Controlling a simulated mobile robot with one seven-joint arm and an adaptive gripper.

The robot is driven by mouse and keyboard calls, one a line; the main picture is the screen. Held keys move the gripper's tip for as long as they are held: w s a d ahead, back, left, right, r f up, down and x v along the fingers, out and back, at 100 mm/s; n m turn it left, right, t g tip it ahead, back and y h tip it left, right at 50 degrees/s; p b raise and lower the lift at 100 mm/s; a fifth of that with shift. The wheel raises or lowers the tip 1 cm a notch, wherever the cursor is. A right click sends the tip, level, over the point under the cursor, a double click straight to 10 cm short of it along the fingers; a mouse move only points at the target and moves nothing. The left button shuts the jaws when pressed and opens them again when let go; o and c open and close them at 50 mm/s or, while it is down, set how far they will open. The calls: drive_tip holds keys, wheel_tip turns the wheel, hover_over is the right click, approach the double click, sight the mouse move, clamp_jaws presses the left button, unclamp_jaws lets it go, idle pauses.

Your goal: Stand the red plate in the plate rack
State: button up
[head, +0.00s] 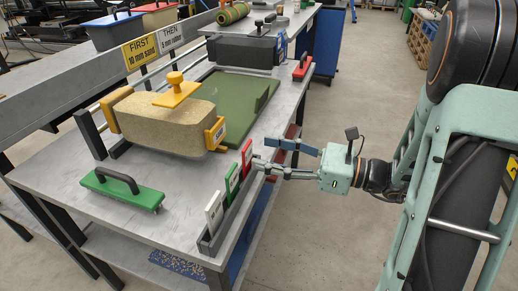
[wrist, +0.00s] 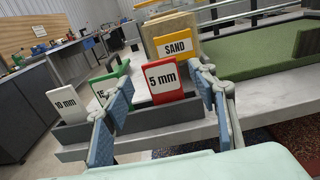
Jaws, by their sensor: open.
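The red plate (head: 246,158), labelled "5 mm" in the wrist view (wrist: 172,80), stands upright at the far end of the dark grey plate rack (head: 208,243). The rack's wall also shows in the wrist view (wrist: 75,136). My gripper (head: 263,153) is open and empty at the table's right edge, close to the red plate. In the wrist view my gripper (wrist: 161,72) has one blue-padded finger on each side of the red plate, with gaps visible. Whether the fingertips reach past its face, I cannot tell. The plate's lower edge is hidden in the rack.
A green plate (head: 231,183) and a white "10 mm" plate (head: 213,212) stand in the same rack. A sand block in yellow end pieces (head: 160,125), a green-based brush (head: 125,190) and a green turf sheet (head: 235,95) occupy the table. Floor to the right is clear.

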drive_tip(key=p+v, duration=0.1)
drive_tip(key=v, duration=0.8)
drive_tip(key=shift+r, duration=0.1)
